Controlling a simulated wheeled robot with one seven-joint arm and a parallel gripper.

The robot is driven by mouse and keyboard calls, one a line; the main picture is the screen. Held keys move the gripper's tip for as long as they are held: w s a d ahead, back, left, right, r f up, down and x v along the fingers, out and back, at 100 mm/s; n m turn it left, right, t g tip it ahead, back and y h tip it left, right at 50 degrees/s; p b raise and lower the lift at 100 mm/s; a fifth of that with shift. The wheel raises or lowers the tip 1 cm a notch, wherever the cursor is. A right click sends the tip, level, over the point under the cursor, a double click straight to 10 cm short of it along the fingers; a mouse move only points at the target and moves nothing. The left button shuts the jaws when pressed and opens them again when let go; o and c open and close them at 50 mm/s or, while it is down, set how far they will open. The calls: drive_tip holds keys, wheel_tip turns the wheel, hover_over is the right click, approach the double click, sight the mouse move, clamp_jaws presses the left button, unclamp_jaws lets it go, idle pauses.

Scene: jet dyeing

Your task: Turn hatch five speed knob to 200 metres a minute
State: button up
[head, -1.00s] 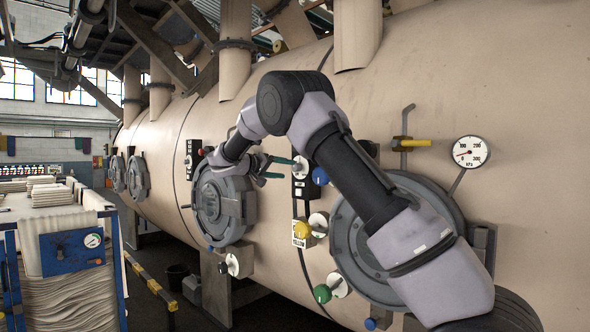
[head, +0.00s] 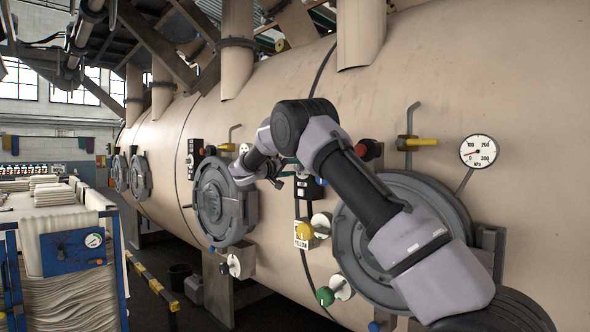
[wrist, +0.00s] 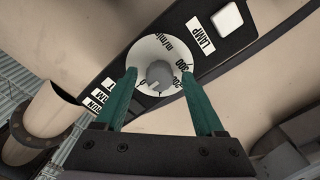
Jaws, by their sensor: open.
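In the wrist view a round grey knob (wrist: 160,75) sits on a white dial (wrist: 151,55) marked "m/min", with 300 and part of a 200 mark readable. The dial is on a black panel (wrist: 222,45). My gripper (wrist: 159,73) is open, its two teal fingers on either side of the knob; I cannot tell whether they touch it. In the head view my gripper (head: 288,169) is at the black panel (head: 310,188) between two round hatches, and my wrist hides the dial. No hatch number is readable.
A round hatch (head: 222,205) stands left of my gripper, and another hatch (head: 360,245) is partly behind my arm. Yellow (head: 303,229), blue (head: 321,181) and green (head: 325,296) knobs are close by. In the wrist view a white button (wrist: 227,17) labelled "LAMP" is beside the dial.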

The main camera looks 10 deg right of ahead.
drive_tip(key=shift+w+d, duration=0.1)
drive_tip(key=shift+d, duration=0.05)
clamp_jaws()
